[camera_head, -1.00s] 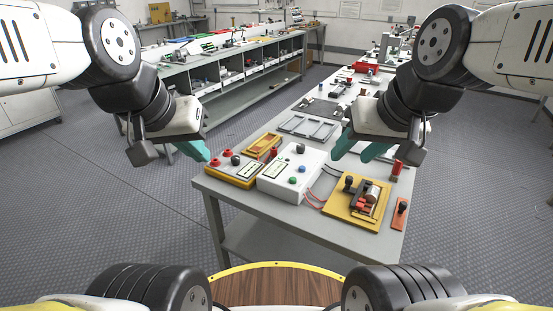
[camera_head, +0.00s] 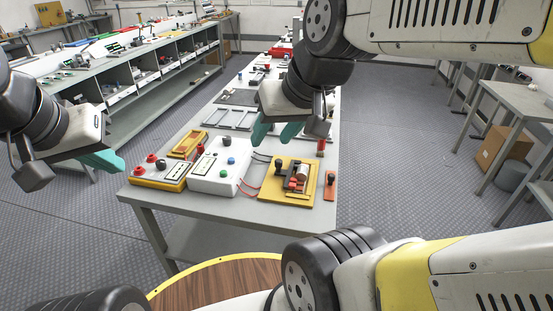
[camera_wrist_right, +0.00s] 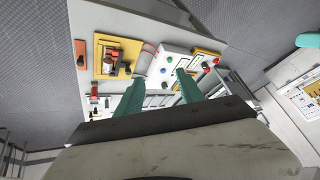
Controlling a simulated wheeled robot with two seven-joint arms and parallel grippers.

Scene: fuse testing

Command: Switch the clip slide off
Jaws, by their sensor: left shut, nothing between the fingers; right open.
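A yellow board (camera_head: 268,190) with a black knob, a dark clip-like mechanism, a copper-coloured cylinder and red parts sits near the front right of the table. It is likely the clip slide's device; the slide's position is too small to tell. The board also shows in the right wrist view (camera_wrist_right: 131,46), at the upper left. My right gripper (camera_head: 272,133) is open and empty, above the table behind the board, fingers pointing down. Both its fingers show in the right wrist view (camera_wrist_right: 158,95). My left gripper (camera_head: 108,161) is shut and empty, left of the table.
A white box (camera_head: 212,182) with coloured buttons stands left of the board, with red wires between them. Further left are a yellow-based box (camera_head: 160,182) with red knobs and a yellow tray (camera_head: 188,144). A small orange plate (camera_head: 329,186) lies right of the board.

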